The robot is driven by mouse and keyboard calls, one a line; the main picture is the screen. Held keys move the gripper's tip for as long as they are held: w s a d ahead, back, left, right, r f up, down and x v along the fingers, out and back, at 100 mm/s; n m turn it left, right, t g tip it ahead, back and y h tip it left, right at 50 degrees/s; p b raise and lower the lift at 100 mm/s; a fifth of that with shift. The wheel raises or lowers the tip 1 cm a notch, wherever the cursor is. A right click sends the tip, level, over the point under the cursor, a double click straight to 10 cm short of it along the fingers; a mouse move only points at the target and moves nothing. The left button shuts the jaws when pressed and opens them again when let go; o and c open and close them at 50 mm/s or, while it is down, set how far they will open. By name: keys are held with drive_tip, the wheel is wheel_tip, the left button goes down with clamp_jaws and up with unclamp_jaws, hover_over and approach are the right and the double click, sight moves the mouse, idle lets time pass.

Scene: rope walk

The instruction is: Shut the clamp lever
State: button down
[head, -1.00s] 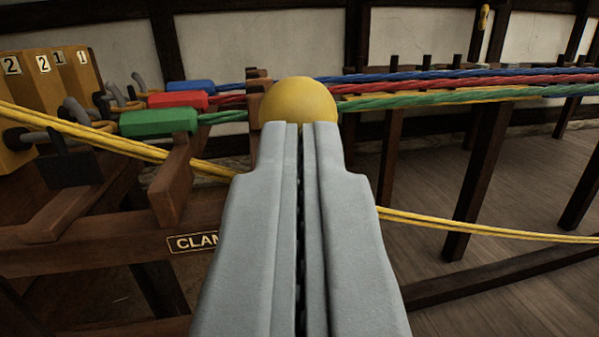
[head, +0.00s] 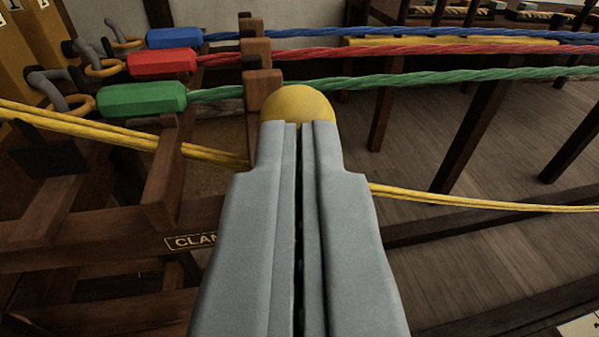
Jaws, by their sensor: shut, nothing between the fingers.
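A round yellow knob (head: 298,103) shows just past the tips of my gripper (head: 300,124). I take it for the end of the clamp lever. The fingers hide its lower part and any lever arm below it. I cannot tell whether the fingertips touch it. My gripper is shut and empty, pointing away over the wooden frame. A sign (head: 190,241) reading "CLAM" is on the frame to the left, its right end hidden by my gripper.
Blue (head: 174,38), red (head: 162,62) and green (head: 142,99) blocks end strands stretching right over wooden posts. A yellow rope (head: 470,202) crosses behind my gripper. Hooks and rings (head: 75,104) stand at left. Floor shows at right.

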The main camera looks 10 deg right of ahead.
sight(279, 103)
drive_tip(key=shift+w+r, duration=0.25)
drive_tip(key=shift+w, duration=0.6)
drive_tip(key=shift+w+r, duration=0.25)
drive_tip(key=shift+w, duration=0.55)
drive_tip(key=shift+w+a+r, duration=0.1)
drive_tip(key=shift+w, duration=0.95)
drive_tip(key=shift+w, duration=0.1)
